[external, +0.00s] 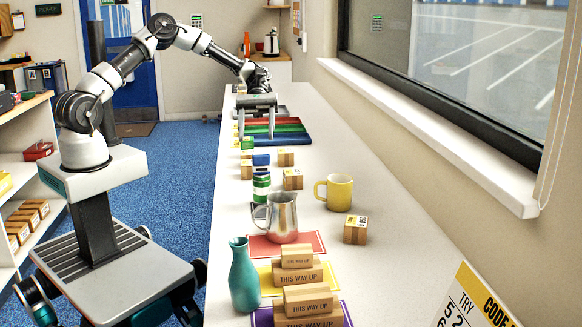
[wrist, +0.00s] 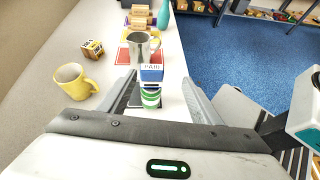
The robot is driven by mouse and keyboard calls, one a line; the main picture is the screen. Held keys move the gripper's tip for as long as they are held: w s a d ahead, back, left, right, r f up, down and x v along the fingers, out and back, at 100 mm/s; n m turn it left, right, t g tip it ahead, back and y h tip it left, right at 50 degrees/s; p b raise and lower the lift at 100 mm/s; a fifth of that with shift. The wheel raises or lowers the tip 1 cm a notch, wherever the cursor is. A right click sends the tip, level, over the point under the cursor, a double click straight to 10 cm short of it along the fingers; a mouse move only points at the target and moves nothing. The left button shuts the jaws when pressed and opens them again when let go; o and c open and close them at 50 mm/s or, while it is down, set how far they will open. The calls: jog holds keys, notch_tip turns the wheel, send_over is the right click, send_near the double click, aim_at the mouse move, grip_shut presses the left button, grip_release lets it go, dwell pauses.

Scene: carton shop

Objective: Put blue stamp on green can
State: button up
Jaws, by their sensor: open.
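The green can (external: 262,187), banded in green and white, stands upright on the counter; it also shows in the wrist view (wrist: 150,98). The blue stamp (wrist: 151,74), with a pale lettered face, lines up directly above the can in both views (external: 261,160). It appears to rest on the can's top, though the contact is not clear. My gripper (wrist: 160,77) is open, with a finger on either side of the stamp and can in the wrist view. In the external view my gripper (external: 257,132) is farther back over the counter. Nothing is held.
A metal pitcher (external: 283,218), yellow mug (external: 340,192) and teal vase (external: 243,275) stand nearer the external camera. Small cartons (external: 293,179) surround the can area. Coloured mats (external: 315,238) and "THIS WAY UP" cartons (external: 308,300) lie in front. A window ledge (external: 440,135) borders the right.

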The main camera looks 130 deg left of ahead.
jog(key=w+d+r+m+g+y, duration=0.1)
jog(key=d+r+m+g+y, duration=0.2)
jog(key=d, duration=0.5)
jog(key=w+d+r+m+g+y, duration=0.1)
jog(key=d+r+m+g, duration=0.1)
jog(key=d+m, duration=0.45)
jog(key=w+d+r+m+g+y, duration=0.1)
jog(key=d+r+m+g+y, duration=0.15)
jog(key=d, duration=0.75)
jog(key=s+d+r+m+t+y, duration=0.1)
jog(key=s+d+r+m+t, duration=0.1)
jog(key=s+d+m, duration=0.3)
jog(key=s+d+r+m+t+y, duration=0.2)
jog(key=s+d+r+m+t, duration=0.1)
jog(key=s+d+m, duration=0.3)
jog(key=d+r+m, duration=0.1)
jog(key=d+m, duration=0.1)
jog(key=shift+s+d, duration=0.3)
jog(key=shift+d, duration=0.05)
